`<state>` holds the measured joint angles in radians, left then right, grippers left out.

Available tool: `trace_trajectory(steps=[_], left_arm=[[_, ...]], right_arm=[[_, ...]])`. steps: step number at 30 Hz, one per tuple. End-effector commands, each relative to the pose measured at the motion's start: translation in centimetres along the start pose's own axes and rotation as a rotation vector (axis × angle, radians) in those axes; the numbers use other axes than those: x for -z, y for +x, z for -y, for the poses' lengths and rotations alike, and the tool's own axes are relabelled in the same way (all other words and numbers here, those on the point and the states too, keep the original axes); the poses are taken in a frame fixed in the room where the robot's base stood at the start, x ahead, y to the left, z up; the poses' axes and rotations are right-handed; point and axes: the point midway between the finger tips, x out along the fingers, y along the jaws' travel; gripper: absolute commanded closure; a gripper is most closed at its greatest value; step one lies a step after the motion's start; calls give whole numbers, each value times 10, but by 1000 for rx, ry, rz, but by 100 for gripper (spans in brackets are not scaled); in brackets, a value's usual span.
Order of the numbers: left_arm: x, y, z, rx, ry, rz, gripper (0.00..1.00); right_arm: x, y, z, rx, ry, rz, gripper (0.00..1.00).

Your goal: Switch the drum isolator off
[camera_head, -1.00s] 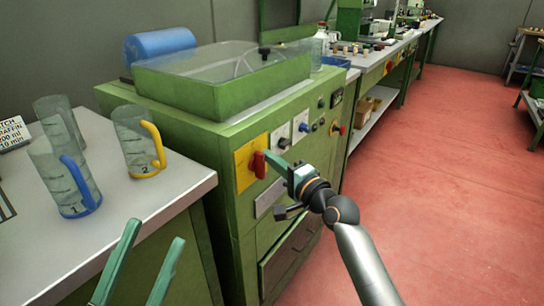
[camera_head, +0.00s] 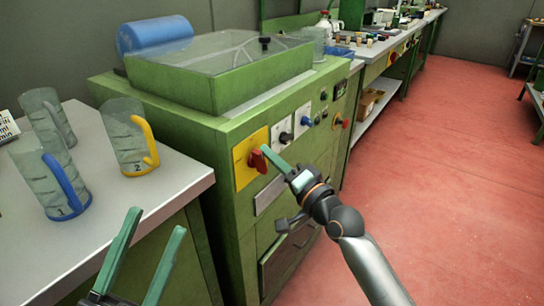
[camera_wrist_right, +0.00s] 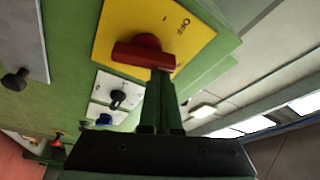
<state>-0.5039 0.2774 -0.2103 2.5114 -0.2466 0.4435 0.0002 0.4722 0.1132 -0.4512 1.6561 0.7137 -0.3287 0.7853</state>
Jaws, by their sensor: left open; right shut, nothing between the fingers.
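The drum isolator is a red rotary handle (camera_head: 258,162) on a yellow plate (camera_head: 243,172) on the front of the green machine. In the right wrist view the red handle (camera_wrist_right: 138,53) lies crosswise on the yellow plate (camera_wrist_right: 190,45), with lettering near the plate's edge. My right gripper (camera_head: 266,150) is shut and empty, its fingertips right at one end of the handle; I cannot tell if they touch. In the wrist view its fingers (camera_wrist_right: 160,78) cover part of that end. My left gripper (camera_head: 156,221) is open and empty, low in front of the bench.
Measuring jugs with blue (camera_head: 64,185) and yellow (camera_head: 148,145) handles stand on the left bench (camera_head: 120,215). Several knobs, including a blue one (camera_head: 305,121), sit right of the isolator on the green machine (camera_head: 215,130). The red floor (camera_head: 440,190) at right is clear.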

Motion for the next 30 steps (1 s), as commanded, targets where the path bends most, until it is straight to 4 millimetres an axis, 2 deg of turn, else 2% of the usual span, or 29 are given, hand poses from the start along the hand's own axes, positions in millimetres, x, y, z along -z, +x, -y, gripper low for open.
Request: trace_trajectory(steps=[15, 25, 30], left_arm=[[-36, -37, -22, 2, -80, 12, 50], [-54, -54, -37, -22, -96, 27, 50], [-52, -51, -36, -23, -94, 29, 50]], right_arm=[[-12, -4, -2, 149, -434, 4, 100], [-18, -6, 1, 253, -726, 3, 100], [-17, -6, 4, 249, -708, 2, 100]])
